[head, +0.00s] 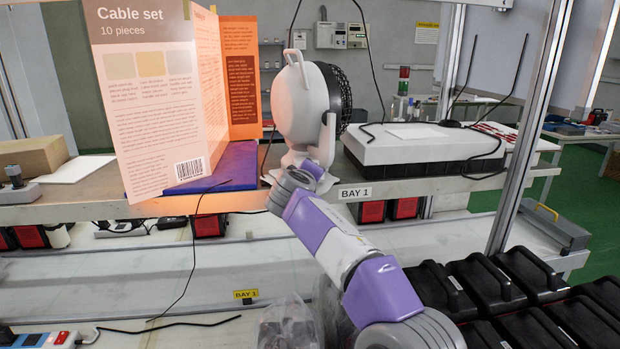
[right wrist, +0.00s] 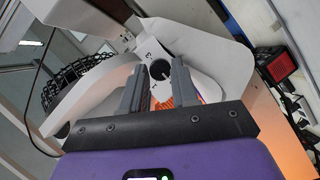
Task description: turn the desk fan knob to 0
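The white desk fan (head: 300,100) stands on the bench shelf in the head view, with its black grille facing right. Its dark round knob (right wrist: 159,69) shows in the right wrist view on a white dial with small printed numbers; I cannot read its setting surely. The knob is hidden in the head view. My right gripper (right wrist: 157,80) is open, its two grey fingers apart in front of the fan base. The knob appears between the fingers; I cannot tell that either touches it. In the head view my right arm reaches to the fan base. My left gripper is not in view.
A white unit (head: 420,148) with black cables lies to the right. Black cases (head: 485,285) sit lower right.

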